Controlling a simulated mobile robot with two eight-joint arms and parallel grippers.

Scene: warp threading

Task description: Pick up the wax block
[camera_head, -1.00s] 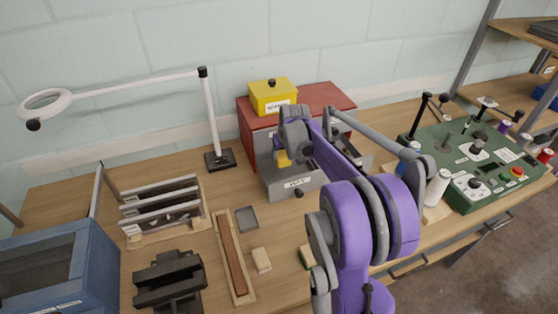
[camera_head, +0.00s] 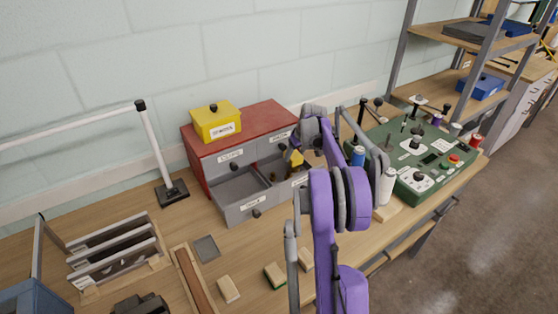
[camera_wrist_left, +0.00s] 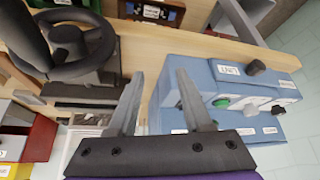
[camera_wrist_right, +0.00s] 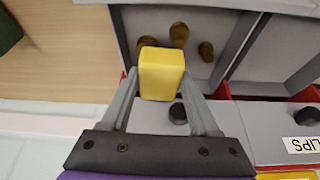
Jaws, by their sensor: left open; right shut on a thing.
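The yellow wax block (camera_wrist_right: 161,73) is between the fingers of my right gripper (camera_wrist_right: 162,90), which is shut on it. In the head view the block (camera_head: 297,158) shows small and partly hidden by my purple right arm, in front of the cabinet's right side. In the right wrist view the block appears over an open drawer (camera_wrist_right: 150,18) holding three brown lumps; its height above the drawer is hard to tell. My left gripper (camera_wrist_left: 160,98) is open and empty, with blue boxes beyond its fingers, and is outside the head view.
The red and grey cabinet (camera_head: 262,112) carries a yellow lidded box (camera_head: 215,121). Its left drawer (camera_head: 240,190) is pulled out and looks empty. A green control panel (camera_head: 420,165), white spool (camera_head: 386,186) and blue spool (camera_head: 358,156) stand right. Small wooden blocks (camera_head: 228,289) lie on the front bench.

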